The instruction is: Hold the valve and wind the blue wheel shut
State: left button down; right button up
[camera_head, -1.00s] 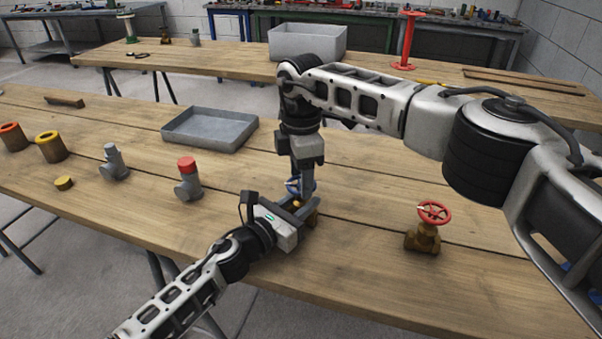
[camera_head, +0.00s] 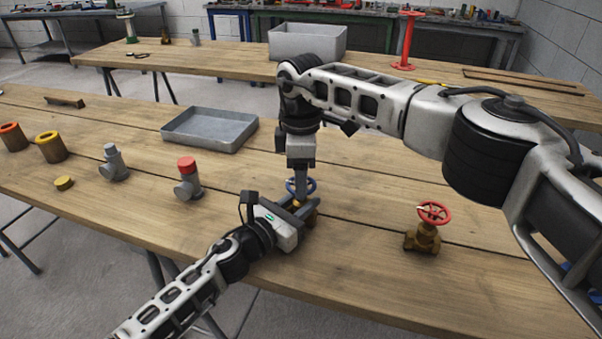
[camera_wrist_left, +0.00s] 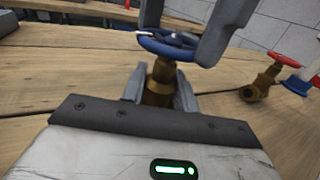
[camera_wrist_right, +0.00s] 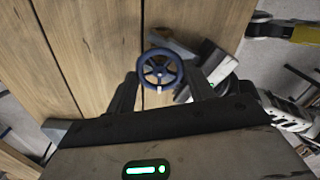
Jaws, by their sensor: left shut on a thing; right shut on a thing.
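The blue wheel (camera_head: 309,184) tops a brass valve, whose body (camera_wrist_left: 157,88) shows in the left wrist view. My left gripper (camera_head: 299,211) reaches in low from the left and is shut on the valve body, one finger on each side of the stem. My right gripper (camera_head: 300,193) points down from above and is shut on the blue wheel. In the right wrist view the blue wheel (camera_wrist_right: 160,71) lies between the two fingers, with a white mark on its rim toward the gripper. In the head view my grippers hide most of the valve body.
A second brass valve with a red wheel (camera_head: 434,212) stands to the right. A red-capped grey fitting (camera_head: 188,180), another grey fitting (camera_head: 114,163) and a grey tray (camera_head: 212,145) are to the left. The table (camera_head: 370,285) is clear in front.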

pick_arm(q)
jog(key=shift+f, duration=0.2)
pick_arm(e)
jog(key=o, duration=1)
notch_tip(320, 180, up, 12)
jog(key=shift+r, duration=0.1)
pick_arm(q)
jog(key=c, duration=1)
grip_release()
jog(key=shift+r, duration=0.15)
pick_arm(e)
jog(key=shift+d, duration=0.1)
